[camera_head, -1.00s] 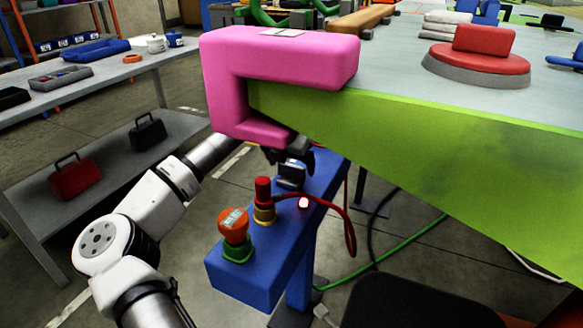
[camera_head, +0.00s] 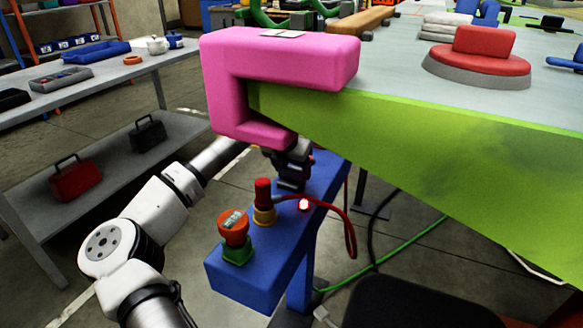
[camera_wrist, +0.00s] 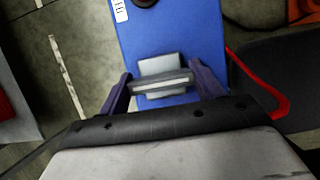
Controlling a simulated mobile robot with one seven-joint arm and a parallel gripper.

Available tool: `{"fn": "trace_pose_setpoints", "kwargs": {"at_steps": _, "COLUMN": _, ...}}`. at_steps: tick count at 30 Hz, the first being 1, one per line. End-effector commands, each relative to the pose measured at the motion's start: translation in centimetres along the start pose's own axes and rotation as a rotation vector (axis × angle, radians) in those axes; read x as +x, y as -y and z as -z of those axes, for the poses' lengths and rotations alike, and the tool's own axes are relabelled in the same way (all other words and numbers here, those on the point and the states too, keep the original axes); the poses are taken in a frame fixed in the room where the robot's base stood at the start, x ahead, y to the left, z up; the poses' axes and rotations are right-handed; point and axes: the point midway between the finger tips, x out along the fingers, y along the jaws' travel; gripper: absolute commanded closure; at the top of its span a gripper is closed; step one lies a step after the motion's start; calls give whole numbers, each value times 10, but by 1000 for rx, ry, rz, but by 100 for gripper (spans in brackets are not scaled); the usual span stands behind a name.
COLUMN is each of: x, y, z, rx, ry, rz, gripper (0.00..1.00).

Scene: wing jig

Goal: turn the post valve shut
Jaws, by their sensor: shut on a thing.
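The valve is a grey block with a flat bar handle (camera_wrist: 160,84) on top of the blue post (camera_wrist: 175,35). In the wrist view the bar runs across the post's width, slightly tilted. My gripper (camera_wrist: 163,86) has one dark finger at each end of the bar and is shut on it. In the head view my gripper (camera_head: 291,165) is low over the blue post head (camera_head: 245,285), under the pink clamp, and mostly hides the valve.
A red plug (camera_head: 263,190) with a looping red cable, an orange knob (camera_head: 233,224) and a lit red lamp (camera_head: 304,204) share the post head. The pink clamp (camera_head: 280,58) and green jig edge (camera_head: 420,160) hang close above my gripper.

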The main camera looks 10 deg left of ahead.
Motion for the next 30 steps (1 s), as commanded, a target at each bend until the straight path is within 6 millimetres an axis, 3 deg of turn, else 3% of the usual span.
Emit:
{"fn": "trace_pose_setpoints", "kwargs": {"at_steps": 11, "x": -2, "y": 0, "z": -1, "rx": 148, "ry": 0, "rz": 63, "gripper": 57}}
{"fn": "trace_pose_setpoints", "kwargs": {"at_steps": 30, "x": -3, "y": 0, "z": -2, "rx": 697, "ry": 2, "rz": 293, "gripper": 57}}
